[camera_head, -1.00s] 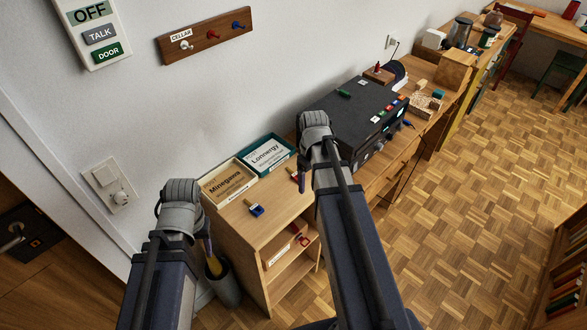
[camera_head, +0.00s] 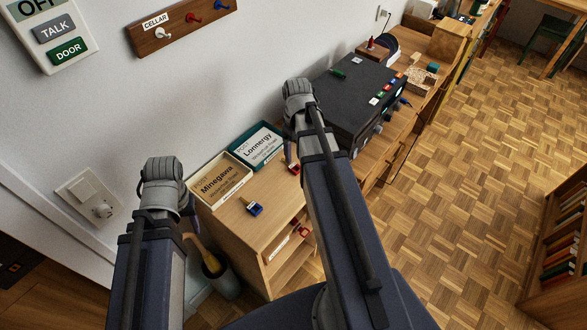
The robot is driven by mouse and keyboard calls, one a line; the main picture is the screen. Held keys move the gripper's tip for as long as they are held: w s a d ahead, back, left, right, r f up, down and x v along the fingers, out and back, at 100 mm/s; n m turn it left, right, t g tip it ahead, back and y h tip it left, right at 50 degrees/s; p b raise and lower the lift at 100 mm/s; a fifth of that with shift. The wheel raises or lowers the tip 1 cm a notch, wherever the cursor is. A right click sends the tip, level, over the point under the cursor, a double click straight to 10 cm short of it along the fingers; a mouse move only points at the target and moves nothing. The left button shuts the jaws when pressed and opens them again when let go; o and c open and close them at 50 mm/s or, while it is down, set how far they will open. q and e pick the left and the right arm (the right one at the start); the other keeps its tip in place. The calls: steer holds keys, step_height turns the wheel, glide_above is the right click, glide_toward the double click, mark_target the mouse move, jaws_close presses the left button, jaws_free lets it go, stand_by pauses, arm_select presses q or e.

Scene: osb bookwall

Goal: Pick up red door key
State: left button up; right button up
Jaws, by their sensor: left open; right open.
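A small red item (camera_head: 294,168), which looks like the red key, lies on the low wooden cabinet (camera_head: 255,238), partly hidden by my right arm. A blue key-like item with a brass-coloured part (camera_head: 253,208) lies further left on the same top. Another small red item (camera_head: 304,229) shows at the cabinet's open shelf; I cannot tell its shape. My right gripper (camera_head: 289,150) is over the back of the cabinet top, close to the first red item, mostly hidden by its own wrist. My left gripper (camera_head: 190,207) is at the cabinet's left end. Both are open and no held thing shows.
Two post trays, Minegawa (camera_head: 220,181) and Lonnergy (camera_head: 257,145), stand along the wall. A black device (camera_head: 357,95) stands to the right. A bin (camera_head: 222,278) is on the floor left of the cabinet. The parquet floor at right is clear.

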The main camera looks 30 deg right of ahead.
mark_target(296, 164)
steer(key=shift+f+b, duration=0.35)
steer(key=shift+f, duration=0.35)
steer(key=shift+f, duration=0.1)
steer(key=f+b, duration=0.5)
steer(key=shift+s+a, duration=0.25)
steer(key=shift+a, duration=0.05)
jaws_close()
